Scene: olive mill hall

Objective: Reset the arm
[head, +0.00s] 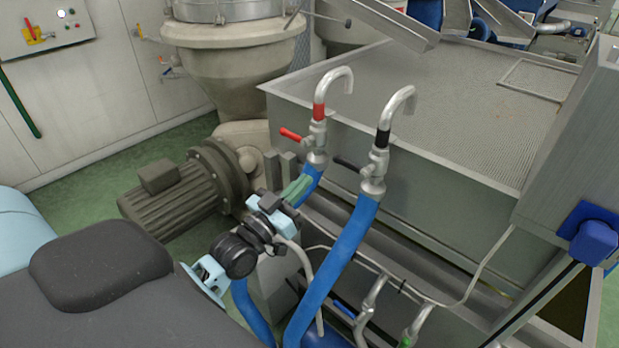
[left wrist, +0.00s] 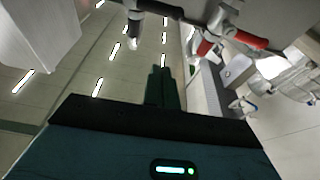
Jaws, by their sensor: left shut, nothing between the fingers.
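My left arm comes in from the lower left in the head view. My left gripper (head: 300,186) has greenish fingers that point up and to the right. They are close to the blue hose below the red-banded tap (head: 319,112); I cannot tell whether they touch it. In the left wrist view the fingers (left wrist: 160,72) are together with nothing between them. That view looks up toward the ceiling lights, with the red lever (left wrist: 249,40) of the tap at the upper right. My right gripper is not in view.
A black-banded tap (head: 382,138) with a blue hose (head: 338,262) stands right of the gripper. A steel tank (head: 450,170) is behind both taps. A grey motor (head: 175,198) sits to the left. Green floor (head: 105,168) is open farther left.

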